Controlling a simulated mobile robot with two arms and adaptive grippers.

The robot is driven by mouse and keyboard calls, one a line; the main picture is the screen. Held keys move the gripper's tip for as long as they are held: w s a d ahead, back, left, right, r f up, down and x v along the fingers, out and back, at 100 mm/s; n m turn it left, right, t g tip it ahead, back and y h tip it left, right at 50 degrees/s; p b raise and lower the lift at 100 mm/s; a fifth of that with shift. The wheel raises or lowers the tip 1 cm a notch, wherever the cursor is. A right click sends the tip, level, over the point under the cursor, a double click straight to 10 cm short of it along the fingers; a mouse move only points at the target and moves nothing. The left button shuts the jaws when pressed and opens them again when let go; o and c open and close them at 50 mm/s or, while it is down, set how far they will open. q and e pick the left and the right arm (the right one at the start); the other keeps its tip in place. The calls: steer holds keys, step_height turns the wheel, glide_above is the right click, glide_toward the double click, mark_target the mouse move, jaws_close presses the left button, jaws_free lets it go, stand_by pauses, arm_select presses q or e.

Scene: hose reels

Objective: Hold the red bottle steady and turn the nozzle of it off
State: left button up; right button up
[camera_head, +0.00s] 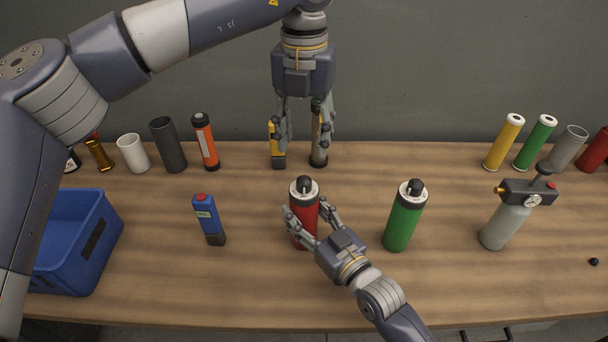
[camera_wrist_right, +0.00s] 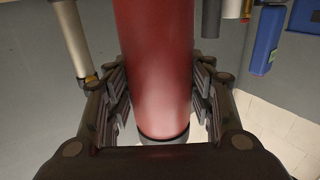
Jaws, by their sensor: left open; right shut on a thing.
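The red bottle (camera_head: 303,217) stands upright in the middle of the table, with a black nozzle (camera_head: 304,185) on its white and black top. My right gripper (camera_head: 311,224) is shut on the red bottle's body from the front right. In the right wrist view the red bottle (camera_wrist_right: 155,65) fills the middle between the fingers (camera_wrist_right: 160,100). My left gripper (camera_head: 304,128) is open, pointing down behind and above the red bottle, clear of its nozzle. Its fingers are near a yellow and black item (camera_head: 277,146) and a dark cylinder (camera_head: 318,150) at the back.
A green bottle (camera_head: 404,220) stands to the right, and a grey bottle with a gauge (camera_head: 507,220) further right. A blue device (camera_head: 208,218) and a blue crate (camera_head: 105,239) are left. Several cylinders line the back edge. Table space around the red bottle is clear.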

mark_target(304, 179)
arm_select(q)
step_height(304, 179, down, 10)
stand_by(0.4)
steer(key=c, duration=1.1)
